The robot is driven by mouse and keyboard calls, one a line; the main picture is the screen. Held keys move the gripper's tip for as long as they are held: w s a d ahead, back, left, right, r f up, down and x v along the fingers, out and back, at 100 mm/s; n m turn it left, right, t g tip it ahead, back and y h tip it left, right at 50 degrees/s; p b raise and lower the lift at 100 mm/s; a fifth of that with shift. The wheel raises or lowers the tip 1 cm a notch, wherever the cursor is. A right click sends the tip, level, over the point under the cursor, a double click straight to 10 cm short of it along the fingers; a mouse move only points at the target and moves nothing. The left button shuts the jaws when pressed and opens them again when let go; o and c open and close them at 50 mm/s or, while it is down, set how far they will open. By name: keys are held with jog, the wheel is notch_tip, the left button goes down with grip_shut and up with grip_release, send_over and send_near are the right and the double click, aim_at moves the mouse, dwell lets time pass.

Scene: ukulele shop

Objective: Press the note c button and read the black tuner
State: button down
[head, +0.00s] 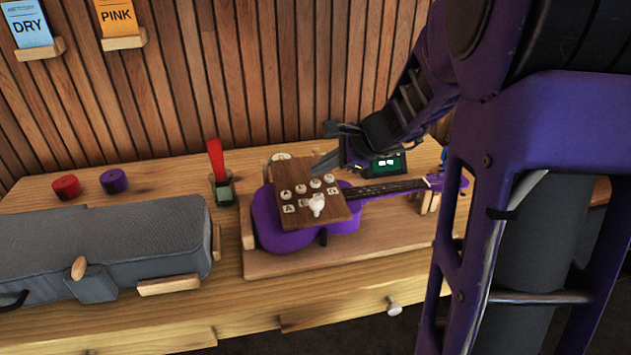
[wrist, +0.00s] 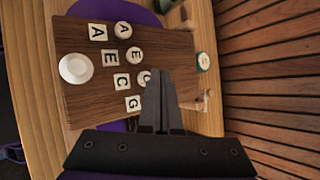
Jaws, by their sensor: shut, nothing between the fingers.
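A brown wooden board (head: 345,207) lies over the purple ukulele's body and bears a row of round white lettered buttons beside square letter tiles. In the wrist view, the C tile (wrist: 121,82) is plain, and the round C button (wrist: 143,77) is partly hidden behind my fingers. The G button is hidden there. My gripper (head: 322,166) is shut and empty above the board's back edge; in the wrist view its fingertips (wrist: 158,75) overlap the C button. I cannot tell whether they touch it. A dark tuner (head: 388,165) with a green-lit display stands behind the neck; its reading is too small to make out.
A white knob (head: 317,204) sticks up from the board's front. The purple ukulele (head: 276,232) rests in a wooden stand. A grey case (head: 110,245), red spool (head: 66,187), purple spool (head: 113,180) and a small pot with a red strip (head: 222,188) are left.

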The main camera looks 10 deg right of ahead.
jog(key=shift+f, duration=0.15)
jog(key=shift+f, duration=0.3)
jog(key=shift+f, duration=0.55)
dwell(0.7)
jog(key=shift+r, duration=0.1)
jog(key=shift+r+p, duration=0.65)
jog(key=shift+r, duration=0.2)
notch_tip(320, 180, up, 5)
jog(key=p, duration=0.4)
dwell(0.8)
